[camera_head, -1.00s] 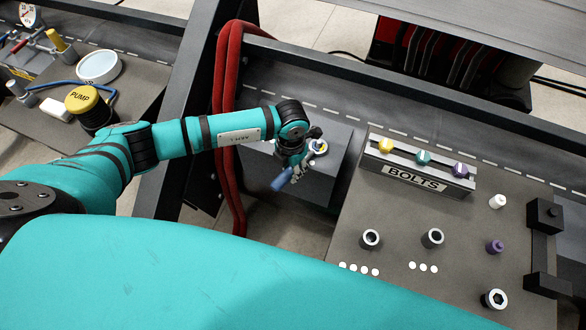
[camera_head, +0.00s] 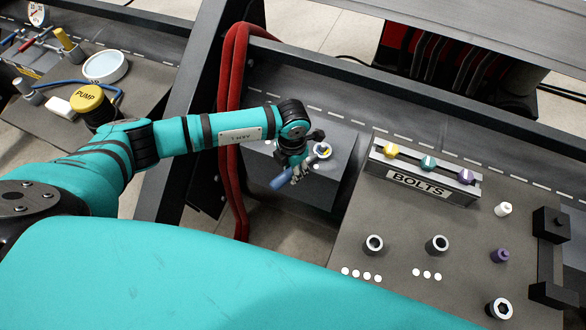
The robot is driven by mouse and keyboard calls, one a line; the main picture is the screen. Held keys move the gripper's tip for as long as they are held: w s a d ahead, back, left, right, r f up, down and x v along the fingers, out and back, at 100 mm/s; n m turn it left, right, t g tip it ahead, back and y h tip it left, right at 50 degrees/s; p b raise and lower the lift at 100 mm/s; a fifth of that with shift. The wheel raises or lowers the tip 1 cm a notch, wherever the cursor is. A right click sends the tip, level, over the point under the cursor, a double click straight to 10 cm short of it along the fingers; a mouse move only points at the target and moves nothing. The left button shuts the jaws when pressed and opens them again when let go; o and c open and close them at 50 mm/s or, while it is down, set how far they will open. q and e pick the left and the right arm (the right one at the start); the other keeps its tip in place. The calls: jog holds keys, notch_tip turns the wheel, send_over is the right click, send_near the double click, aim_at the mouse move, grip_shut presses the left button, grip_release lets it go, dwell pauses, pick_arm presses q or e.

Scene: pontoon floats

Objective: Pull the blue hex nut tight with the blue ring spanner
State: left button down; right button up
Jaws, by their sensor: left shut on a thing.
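My left gripper (camera_head: 301,172) is over the dark grey block beside the red hoses. It is shut on the blue ring spanner (camera_head: 282,184), whose blue handle sticks out to the lower left of the fingers. Just right of the gripper a pale round fitting with a small blue and yellow centre (camera_head: 322,150) sits on top of the block (camera_head: 338,180). The blue there may be the hex nut, but it is too small to be sure. The spanner's ring end is hidden by the gripper, so I cannot tell whether it is around the nut. My right gripper is not in view.
Right of the block, a grey panel holds a BOLTS rack (camera_head: 420,185) with yellow, teal and purple bolts, several sockets and a black bracket (camera_head: 548,255). Red hoses (camera_head: 233,110) hang behind my left forearm. A yellow PUMP knob (camera_head: 88,98) stands at the left.

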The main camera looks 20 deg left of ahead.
pick_arm(q)
jog(key=shift+w+a+m+b, duration=0.25)
jog(key=shift+a+m+b, duration=0.15)
jog(key=shift+a+m, duration=0.1)
jog(key=shift+w, duration=0.1)
dwell(0.3)
jog(key=shift+w+a+m+b, duration=0.2)
jog(key=shift+a+m+b, duration=0.2)
jog(key=shift+m+b, duration=0.1)
jog(key=shift+w+a+m+b, duration=0.3)
jog(key=shift+a+m+b, duration=0.1)
jog(key=shift+m, duration=0.1)
dwell(0.5)
jog(key=shift+w+a+m+b, duration=0.4)
jog(key=shift+m+b, duration=0.1)
